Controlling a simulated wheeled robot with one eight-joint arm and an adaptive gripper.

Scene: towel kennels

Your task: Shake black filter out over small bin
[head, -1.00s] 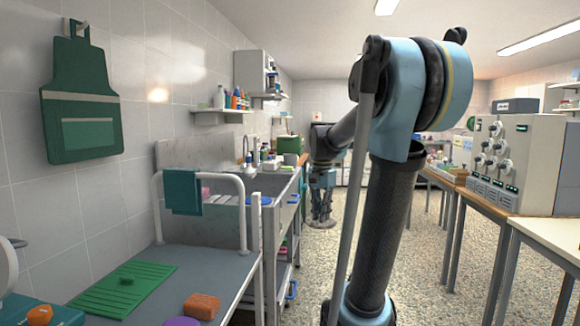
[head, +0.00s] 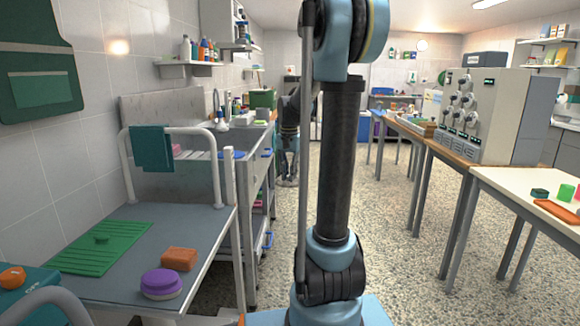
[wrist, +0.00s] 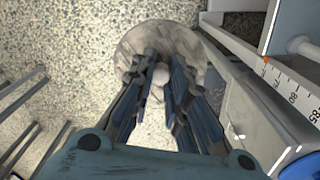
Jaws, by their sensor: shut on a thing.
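My gripper (wrist: 160,95) points down, with its two dark fingers on either side of a pale knob. The knob sits on a round, mottled grey-brown thing (wrist: 128,48), which shows around the fingertips and is held above the speckled floor. It may be the filter, but I see no black on it. In the head view my gripper (head: 288,170) hangs beyond my upper arm, just right of the sink unit, and the held thing is small there. I cannot make out a small bin in either view.
The steel sink unit (head: 262,190) stands close on the left. The grey bench (head: 150,225) before it bears a green mat (head: 100,248), an orange block (head: 179,259) and a purple-topped round thing (head: 162,283). Tables line the right, with a control box (head: 500,115). Open floor lies between.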

